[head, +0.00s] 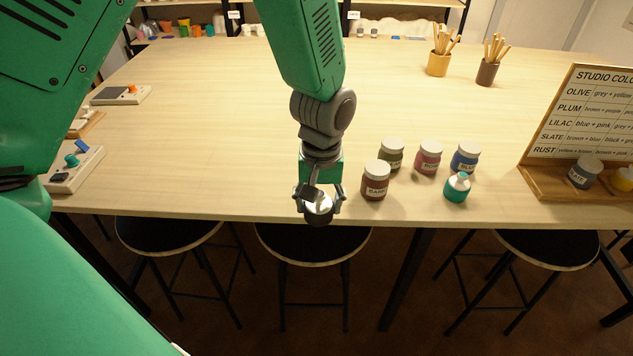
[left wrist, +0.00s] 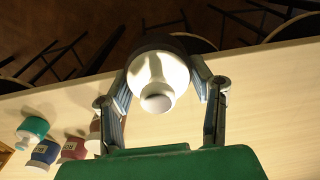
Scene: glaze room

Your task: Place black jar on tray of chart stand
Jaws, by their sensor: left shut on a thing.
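My left gripper (head: 319,204) is shut on a jar with a white top and a dark body, which appears to be the black jar (head: 318,207). Its label does not show. In the left wrist view, the black jar (left wrist: 158,75) sits between the two fingers of my left gripper (left wrist: 160,88). It is held at the table's near edge, left of the other jars. The chart stand (head: 590,115) is at the right, with lettered colour lines. My right gripper is not in view.
Two brush cups (head: 438,64) (head: 487,72) stand farther back. The table middle (head: 230,120) is clear.

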